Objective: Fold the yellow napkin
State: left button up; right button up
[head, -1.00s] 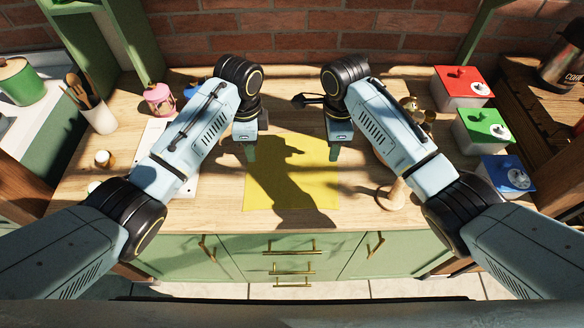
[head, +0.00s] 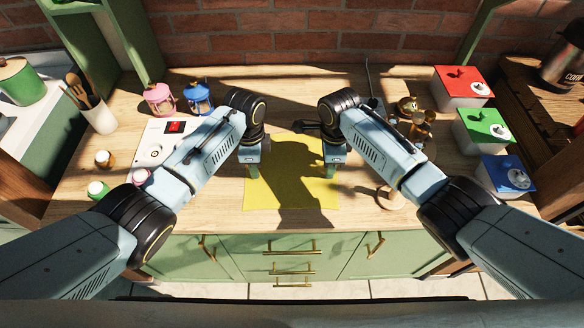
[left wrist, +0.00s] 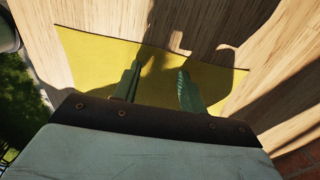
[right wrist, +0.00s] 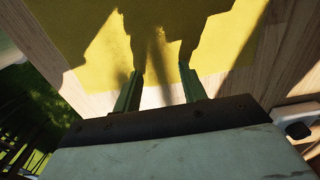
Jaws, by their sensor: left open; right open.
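The yellow napkin (head: 290,190) lies flat and spread out on the wooden table in the middle of the head view. My left gripper (head: 252,172) is over its left side, and my right gripper (head: 330,172) is over its right side. In the left wrist view the napkin (left wrist: 90,70) lies beneath my open left fingers (left wrist: 155,85). In the right wrist view the napkin (right wrist: 85,30) lies beyond and under my open right fingertips (right wrist: 160,72). Both grippers are empty. Whether the fingertips touch the cloth is hard to tell. Arm shadows cover part of it.
Red (head: 462,88), green (head: 484,130) and blue (head: 506,176) lidded boxes line the right side. Pink (head: 159,99) and blue (head: 198,98) lantern-like objects stand back left. A wooden stand (head: 392,194) is right of the napkin. Bare table lies behind the napkin.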

pick_arm(q)
jog(key=shift+f, duration=0.2)
pick_arm(e)
jog(key=shift+f, duration=0.2)
pick_arm(q)
grip_shut()
pick_arm(e)
grip_shut()
pick_arm(q)
jog(key=shift+r, duration=0.1)
pick_arm(e)
jog(key=shift+r, duration=0.1)
